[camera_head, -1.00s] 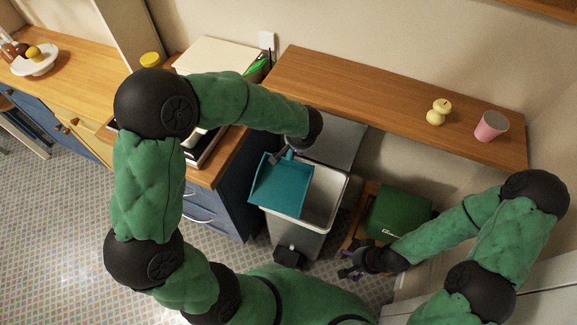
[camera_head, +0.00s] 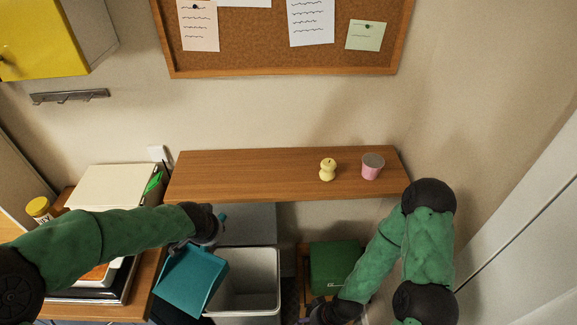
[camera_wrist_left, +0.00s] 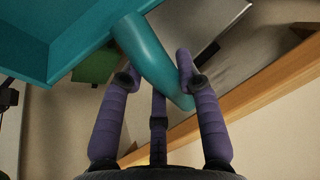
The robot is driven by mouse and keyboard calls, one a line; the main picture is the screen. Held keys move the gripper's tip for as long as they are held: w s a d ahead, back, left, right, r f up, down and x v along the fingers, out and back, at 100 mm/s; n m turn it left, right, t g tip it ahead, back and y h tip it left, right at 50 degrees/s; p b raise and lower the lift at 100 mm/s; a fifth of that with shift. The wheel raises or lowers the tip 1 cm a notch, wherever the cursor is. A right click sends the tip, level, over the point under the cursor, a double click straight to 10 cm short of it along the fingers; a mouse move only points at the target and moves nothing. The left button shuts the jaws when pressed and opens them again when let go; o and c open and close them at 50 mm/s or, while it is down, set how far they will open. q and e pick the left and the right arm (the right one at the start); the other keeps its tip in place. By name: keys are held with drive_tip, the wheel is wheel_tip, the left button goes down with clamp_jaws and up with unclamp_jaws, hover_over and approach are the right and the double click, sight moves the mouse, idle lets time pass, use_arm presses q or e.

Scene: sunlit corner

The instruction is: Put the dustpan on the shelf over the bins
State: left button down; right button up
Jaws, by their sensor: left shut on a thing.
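The teal dustpan (camera_head: 193,280) hangs tilted beside the open grey bin, below the level of the shelf. My left gripper (camera_head: 207,236) is shut on its handle; in the left wrist view the purple fingers (camera_wrist_left: 157,85) close around the teal handle (camera_wrist_left: 146,55), with the pan (camera_wrist_left: 60,35) at the upper left. The wooden shelf (camera_head: 250,176) runs along the wall above the bins, and its edge shows in the left wrist view (camera_wrist_left: 265,80). My right gripper (camera_head: 318,312) is low near the green bin, at the picture's bottom; its fingers are not clear.
A yellow pear-shaped object (camera_head: 327,170) and a pink cup (camera_head: 372,167) stand on the shelf's right part; its left and middle are bare. The grey bin (camera_head: 270,283) is open, its lid raised. A green bin (camera_head: 333,265) stands right. The counter at left holds stacked items.

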use_arm(q)
drive_tip(key=s+d+r+m+g+h+p, duration=0.1)
drive_tip(key=d+r+m+g+h+p, duration=0.1)
drive_tip(key=d+r+m+p, duration=0.4)
drive_tip(key=s+d+r+m+g+h+p, duration=0.1)
drive_tip(key=d+r+m+g+p, duration=0.15)
drive_tip(key=r+m, duration=0.65)
drive_tip(key=s+d+r+m+g+h+p, duration=0.25)
drive_tip(key=r+m+p, duration=0.3)
drive_tip(key=r, duration=0.35)
drive_tip(key=shift+m+y, duration=0.45)
drive_tip(key=shift+m, duration=0.1)
drive_tip(key=w+f, duration=0.3)
drive_tip(key=w, duration=0.2)
drive_tip(key=w+f+p, duration=0.1)
drive_tip(key=w+f, duration=0.2)
drive_tip(key=w, duration=0.1)
drive_tip(key=w+f+p, duration=0.1)
drive_tip(key=w+f, duration=0.3)
drive_tip(key=w, duration=0.1)
drive_tip(key=shift+w+a, duration=0.35)
drive_tip(key=shift+a, duration=0.05)
wheel_tip(320, 180, down, 3)
drive_tip(key=shift+w+f+p, duration=0.1)
drive_tip(key=shift+p, duration=0.35)
